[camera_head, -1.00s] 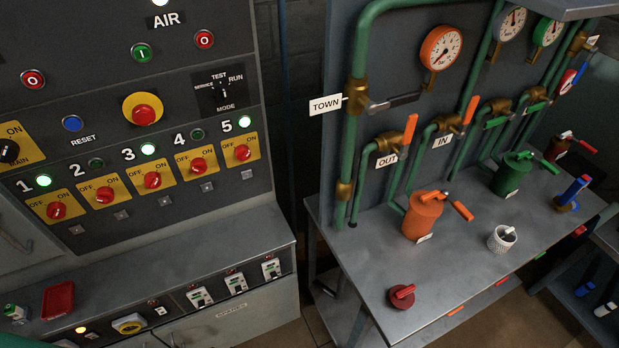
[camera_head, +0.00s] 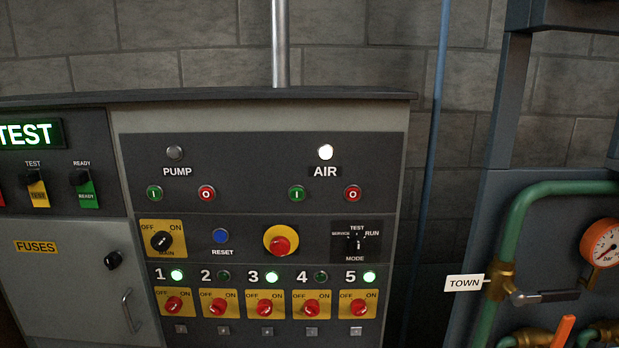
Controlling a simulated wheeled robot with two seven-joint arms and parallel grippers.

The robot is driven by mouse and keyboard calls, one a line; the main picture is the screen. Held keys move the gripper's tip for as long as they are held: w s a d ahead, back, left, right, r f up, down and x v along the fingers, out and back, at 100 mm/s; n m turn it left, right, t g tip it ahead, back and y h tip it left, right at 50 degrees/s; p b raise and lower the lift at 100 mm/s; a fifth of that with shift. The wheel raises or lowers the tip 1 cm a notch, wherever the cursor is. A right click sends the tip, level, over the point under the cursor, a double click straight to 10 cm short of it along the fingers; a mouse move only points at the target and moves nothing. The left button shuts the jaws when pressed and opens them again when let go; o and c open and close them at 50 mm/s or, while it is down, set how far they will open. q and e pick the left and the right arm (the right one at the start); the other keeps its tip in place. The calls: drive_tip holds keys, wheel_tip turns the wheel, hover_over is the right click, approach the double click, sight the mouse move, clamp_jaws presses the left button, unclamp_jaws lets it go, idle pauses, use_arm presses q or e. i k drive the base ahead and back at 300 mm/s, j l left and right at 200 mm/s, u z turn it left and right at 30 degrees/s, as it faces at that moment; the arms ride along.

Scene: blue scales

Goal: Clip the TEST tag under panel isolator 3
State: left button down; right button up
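In the head view, panel isolator 3 (camera_head: 265,307) is a red rotary knob on a yellow OFF/ON plate in the bottom row of the panel. The green lamp beside its number 3 (camera_head: 271,278) is lit. A small grey clip (camera_head: 267,331) sits just under its plate, with no tag on it. I cannot see a loose TEST tag anywhere in this view. Neither of my grippers is in view.
The neighbouring isolators 2 (camera_head: 219,307) and 4 (camera_head: 311,307) stand close on either side. A mode switch (camera_head: 357,243) and a yellow-ringed red button (camera_head: 281,241) are above. The fuse cabinet (camera_head: 70,290) is at left; the pipe rig with TOWN label (camera_head: 464,283) is at right.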

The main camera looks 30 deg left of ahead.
sight(37, 191)
drive_tip(key=u, duration=2.4)
